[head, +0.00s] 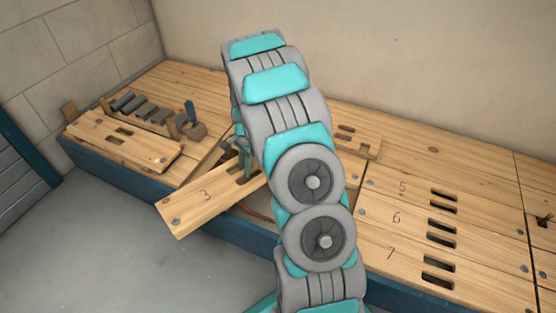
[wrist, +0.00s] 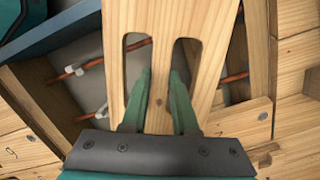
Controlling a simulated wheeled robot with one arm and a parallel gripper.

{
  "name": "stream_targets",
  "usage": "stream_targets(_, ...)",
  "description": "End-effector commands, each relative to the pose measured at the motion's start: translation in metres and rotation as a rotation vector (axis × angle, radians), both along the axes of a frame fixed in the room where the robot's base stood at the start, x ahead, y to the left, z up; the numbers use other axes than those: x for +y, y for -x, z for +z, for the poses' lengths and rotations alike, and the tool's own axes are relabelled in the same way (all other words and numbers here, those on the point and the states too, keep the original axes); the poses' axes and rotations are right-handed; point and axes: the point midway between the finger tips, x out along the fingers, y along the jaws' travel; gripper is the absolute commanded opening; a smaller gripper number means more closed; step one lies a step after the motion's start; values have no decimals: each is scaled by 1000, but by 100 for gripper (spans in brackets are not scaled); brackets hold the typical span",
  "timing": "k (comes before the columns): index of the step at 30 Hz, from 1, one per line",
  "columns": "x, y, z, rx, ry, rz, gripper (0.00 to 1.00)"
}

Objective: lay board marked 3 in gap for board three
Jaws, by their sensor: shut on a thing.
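The board marked 3 (head: 201,197) is a light wooden plank held at a slant, its near end sticking out past the bench's front edge. My gripper (wrist: 160,85) is shut on the board, its green fingers gripping the strip between the two slots (wrist: 187,68). In the head view my arm hides most of the gripper and the board's far end. The open gap (wrist: 75,75) shows under and beside the board in the wrist view, with copper pipes inside. In the head view a little of the gap (head: 260,215) shows below the board.
Boards marked 5 (head: 403,186), 6 (head: 397,217) and 7 (head: 391,253) lie flat at the right. A loose slotted board (head: 122,142) lies at the left, near a rack of dark cylinders (head: 147,110) and a blue-handled tool (head: 191,117). The grey floor in front is clear.

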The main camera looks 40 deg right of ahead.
Motion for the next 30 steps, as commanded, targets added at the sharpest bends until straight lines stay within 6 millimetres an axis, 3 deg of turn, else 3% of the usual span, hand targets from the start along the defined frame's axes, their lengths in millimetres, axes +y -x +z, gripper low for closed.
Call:
stream_targets(9,-77,6,-6,-2,1,-710,0)
stream_targets(15,-109,11,-5,-4,1,-1007,0)
stream_targets(21,-121,14,-5,-2,0,-1128,0)
stream_targets(30,-122,14,-13,-1,0,-1137,0)
